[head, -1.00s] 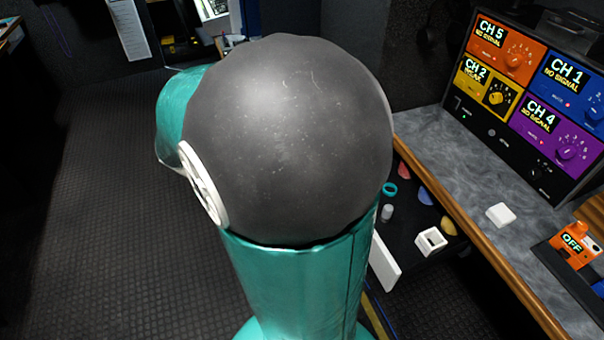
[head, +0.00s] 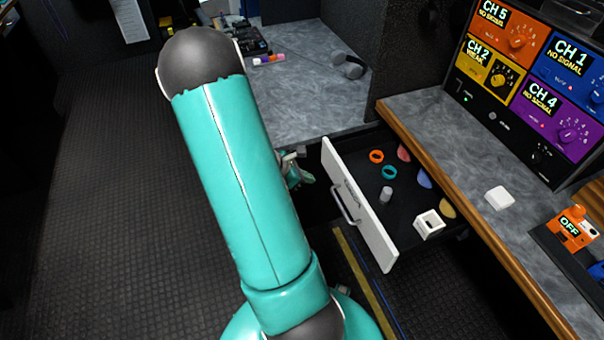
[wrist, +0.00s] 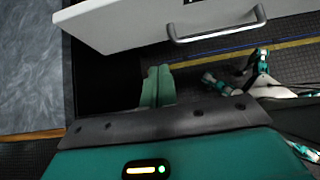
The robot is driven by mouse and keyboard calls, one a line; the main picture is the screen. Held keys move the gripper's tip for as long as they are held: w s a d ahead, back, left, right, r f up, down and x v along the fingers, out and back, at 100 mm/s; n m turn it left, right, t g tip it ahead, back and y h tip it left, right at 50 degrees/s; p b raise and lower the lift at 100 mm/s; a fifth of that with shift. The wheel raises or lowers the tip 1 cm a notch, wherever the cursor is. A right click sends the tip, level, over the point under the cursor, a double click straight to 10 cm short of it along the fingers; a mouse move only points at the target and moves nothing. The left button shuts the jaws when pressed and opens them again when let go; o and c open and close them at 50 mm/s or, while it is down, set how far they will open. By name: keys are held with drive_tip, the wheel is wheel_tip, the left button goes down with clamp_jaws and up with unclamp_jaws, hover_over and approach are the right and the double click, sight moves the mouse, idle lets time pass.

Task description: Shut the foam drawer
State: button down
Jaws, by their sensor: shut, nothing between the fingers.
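The foam drawer stands open, pulled out from under the grey desk; its white front panel (head: 372,222) faces left in the head view. A metal bar handle (head: 343,203) is on that front. In the wrist view the white front (wrist: 120,27) and its handle (wrist: 215,32) lie along the top. My gripper (wrist: 157,72) is shut and empty, its green fingers close together just short of the front, left of the handle there. In the head view my gripper (head: 297,170) is partly hidden behind my arm, near the far end of the drawer front.
The drawer holds an orange ring (head: 376,156), a teal ring (head: 389,172), a grey cylinder (head: 386,194), a white hollow block (head: 429,224) and coloured pieces. The desk's wooden edge (head: 440,190) runs above it. The floor at left is clear.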

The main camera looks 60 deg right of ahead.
sight(336, 180)
drive_tip(key=s+d+f, duration=0.2)
drive_tip(key=d, duration=0.1)
drive_tip(key=s+d+f, duration=0.1)
drive_tip(key=s, duration=0.1)
drive_tip(key=shift+s+d+f, duration=0.1)
drive_tip(key=shift+d+f, duration=0.15)
drive_tip(key=shift+d, duration=0.15)
drive_tip(key=shift+s+d, duration=0.4)
drive_tip(key=shift+d, duration=0.05)
drive_tip(key=s+d, duration=0.5)
drive_tip(key=d, duration=0.1)
drive_tip(key=s+d, duration=1.1)
drive_tip(key=d, duration=0.1)
drive_tip(key=shift+s+d, duration=0.3)
drive_tip(key=shift+d, duration=0.05)
drive_tip(key=shift+s+d+r, duration=0.1)
drive_tip(key=shift+s+d, duration=0.1)
drive_tip(key=shift+d, duration=0.05)
